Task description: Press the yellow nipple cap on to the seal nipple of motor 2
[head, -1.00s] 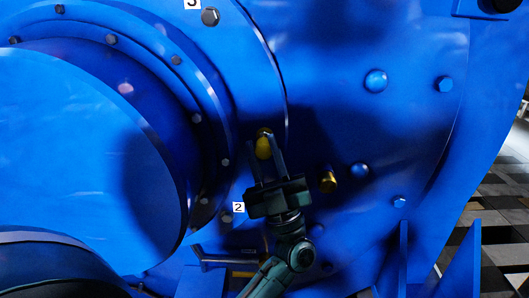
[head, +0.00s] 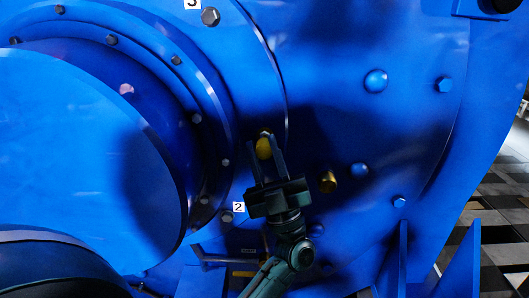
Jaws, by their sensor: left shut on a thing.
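The yellow nipple cap (head: 264,148) is between the fingertips of my left gripper (head: 265,153) in the head view. The gripper is shut on it, with its fingers pointing up the picture. The cap is in front of the blue motor face, above the label "2" (head: 238,207). A small metal part shows just above the cap; it may be the seal nipple, mostly hidden behind the cap. I cannot tell whether the cap touches it. My right gripper is not in view.
A brass fitting (head: 328,182) sticks out of the blue motor housing (head: 340,110) to the right of my gripper. Bolt heads and a round blue flange (head: 80,150) are around. A checkered floor (head: 500,215) shows at the right.

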